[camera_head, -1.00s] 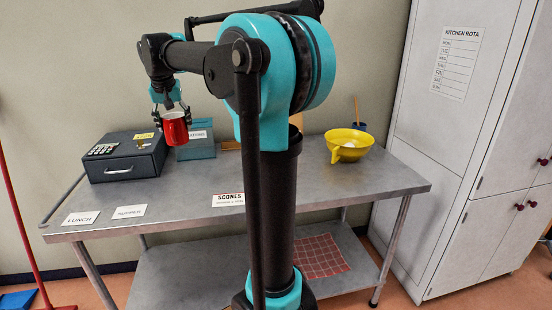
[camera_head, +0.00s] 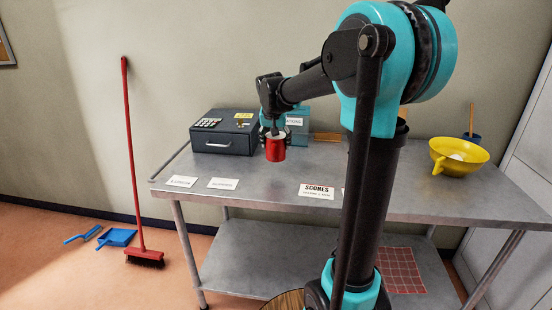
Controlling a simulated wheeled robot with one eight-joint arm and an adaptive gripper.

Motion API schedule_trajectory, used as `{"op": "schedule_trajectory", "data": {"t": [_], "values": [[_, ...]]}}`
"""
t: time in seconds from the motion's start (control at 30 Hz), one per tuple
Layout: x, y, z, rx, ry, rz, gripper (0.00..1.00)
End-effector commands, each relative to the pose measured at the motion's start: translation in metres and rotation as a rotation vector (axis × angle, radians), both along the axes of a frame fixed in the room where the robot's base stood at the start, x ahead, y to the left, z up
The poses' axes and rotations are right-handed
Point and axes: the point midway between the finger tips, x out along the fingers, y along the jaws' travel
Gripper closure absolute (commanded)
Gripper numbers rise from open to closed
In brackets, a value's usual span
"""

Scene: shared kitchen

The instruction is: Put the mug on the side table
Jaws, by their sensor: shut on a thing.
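The red mug (camera_head: 275,151) is held upright in my gripper (camera_head: 273,134), whose fingers are shut on it at its upper part. A round wooden top (camera_head: 287,300) shows at the bottom edge, partly hidden by my arm and cut off by the frame. It may be the side table; I cannot tell for sure.
The grey cash box (camera_head: 222,140), label cards (camera_head: 223,183), a scones sign (camera_head: 317,191) and a yellow colander (camera_head: 460,157) are on the worktable. A red broom (camera_head: 133,170) leans on the wall at left, by a blue dustpan (camera_head: 117,237). The floor at left is mostly free.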

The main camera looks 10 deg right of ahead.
Motion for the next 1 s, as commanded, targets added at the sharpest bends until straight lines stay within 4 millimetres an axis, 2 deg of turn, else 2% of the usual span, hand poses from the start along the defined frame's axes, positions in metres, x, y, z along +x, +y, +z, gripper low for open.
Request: {"op": "schedule_trajectory", "data": {"t": [0.1,0.27,0.53,0.97,1.0], "values": [[0.000,0.000,-0.017,0.000,0.000,0.000,0.79],[0.000,0.000,-0.027,0.000,0.000,0.000,0.79],[0.000,0.000,-0.059,0.000,0.000,0.000,0.79],[0.000,0.000,-0.065,0.000,0.000,0.000,0.79],[0.000,0.000,-0.065,0.000,0.000,0.000,0.30]]}}
